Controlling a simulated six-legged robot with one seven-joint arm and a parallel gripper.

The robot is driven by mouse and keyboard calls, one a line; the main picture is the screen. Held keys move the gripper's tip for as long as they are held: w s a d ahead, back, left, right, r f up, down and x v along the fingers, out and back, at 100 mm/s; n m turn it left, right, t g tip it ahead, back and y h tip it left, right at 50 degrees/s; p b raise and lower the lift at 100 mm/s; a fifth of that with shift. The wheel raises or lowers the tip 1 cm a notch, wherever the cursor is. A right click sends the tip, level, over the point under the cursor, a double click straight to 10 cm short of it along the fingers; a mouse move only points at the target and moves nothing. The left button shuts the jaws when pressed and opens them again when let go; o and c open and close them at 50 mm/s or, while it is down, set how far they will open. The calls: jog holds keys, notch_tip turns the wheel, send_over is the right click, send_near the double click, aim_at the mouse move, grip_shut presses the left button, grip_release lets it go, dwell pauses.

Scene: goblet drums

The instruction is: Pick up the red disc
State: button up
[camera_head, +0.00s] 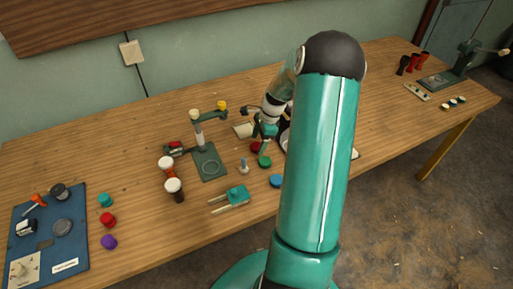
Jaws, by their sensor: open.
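A red disc (256,147) lies on the wooden table, just below my gripper in the picture. A green disc (264,162) and a blue disc (276,181) lie nearer the front edge. My gripper (263,140) is open, small in the view, and close to the red disc. I cannot tell whether it touches the disc. My teal arm covers the table to the right of the gripper and hides part of what stands there.
A green stand (209,162) with a post and goblet-shaped drums (174,188) are left of the discs. A teal block with prongs (236,196) lies in front. A blue board (70,245) and several coloured knobs (108,219) are far left. Bare table lies between.

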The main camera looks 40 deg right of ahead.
jog(key=shift+a+f, duration=0.2)
jog(key=shift+f, duration=0.5)
jog(key=shift+w, duration=0.1)
jog(key=c, duration=1.1)
jog(key=shift+o, duration=0.2)
jog(key=shift+r, duration=0.1)
